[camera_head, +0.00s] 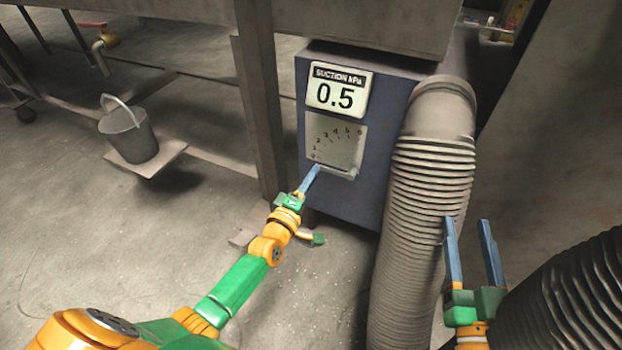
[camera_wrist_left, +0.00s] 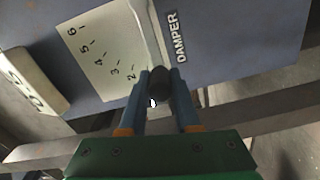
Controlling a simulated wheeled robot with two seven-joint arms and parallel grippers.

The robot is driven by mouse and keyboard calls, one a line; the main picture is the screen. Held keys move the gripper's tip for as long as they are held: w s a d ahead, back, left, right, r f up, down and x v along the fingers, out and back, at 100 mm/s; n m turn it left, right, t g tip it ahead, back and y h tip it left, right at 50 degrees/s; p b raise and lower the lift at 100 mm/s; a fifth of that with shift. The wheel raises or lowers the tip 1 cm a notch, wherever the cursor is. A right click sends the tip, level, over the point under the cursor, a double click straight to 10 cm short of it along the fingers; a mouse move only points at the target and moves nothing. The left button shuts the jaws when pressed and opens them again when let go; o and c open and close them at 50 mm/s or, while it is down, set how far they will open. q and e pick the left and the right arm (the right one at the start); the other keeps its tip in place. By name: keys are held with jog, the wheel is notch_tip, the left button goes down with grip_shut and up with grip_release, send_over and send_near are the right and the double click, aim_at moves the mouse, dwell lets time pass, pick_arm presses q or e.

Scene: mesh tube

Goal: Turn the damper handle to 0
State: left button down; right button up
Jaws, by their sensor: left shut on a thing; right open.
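The damper dial plate (camera_head: 337,137) is on the front of a blue box, with numbers rising from low at lower left to 6 at upper right. The pale damper handle (camera_head: 338,171) lies along the plate's lower edge, near the low end of the scale; it also shows in the left wrist view (camera_wrist_left: 147,32). Its dark knob (camera_wrist_left: 160,84) sits between my left fingers. My left gripper (camera_head: 314,174) is shut on the handle at that knob, hiding its tip in the head view. My right gripper (camera_head: 467,220) is open and empty, in front of the grey hose.
The suction display (camera_head: 338,92) above the dial reads 0.5. A ribbed grey hose (camera_head: 425,210) runs down the box's right side, close to my right gripper. A bucket (camera_head: 128,132) stands at the left. A post (camera_head: 258,110) stands left of the box.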

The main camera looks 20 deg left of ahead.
pick_arm(q)
jog(key=shift+f, duration=0.1)
pick_arm(e)
jog(key=shift+s+r+t, duration=0.15)
jog(key=shift+r+t, duration=0.25)
jog(key=shift+r, duration=0.25)
pick_arm(q)
jog(key=c, duration=0.6)
grip_release()
jog(key=s+p, duration=0.2)
jog(key=s, duration=0.5)
jog(key=shift+a+p, duration=0.1)
jog(key=shift+p, duration=0.3)
pick_arm(e)
jog(key=s+d+f+g+h, duration=0.1)
jog(key=s+f+g, duration=0.1)
jog(key=f, duration=0.3)
jog(key=s+d+f+g+h, duration=0.1)
jog(key=s+f+g, duration=0.1)
jog(key=f+g, duration=0.3)
jog(key=s+d+f+m+g+h, duration=0.1)
jog(key=s+f+g, duration=0.2)
jog(key=f, duration=0.4)
jog(key=shift+d+f+g, duration=0.25)
jog(key=shift+d+g, duration=0.05)
jog(key=shift+g, duration=0.4)
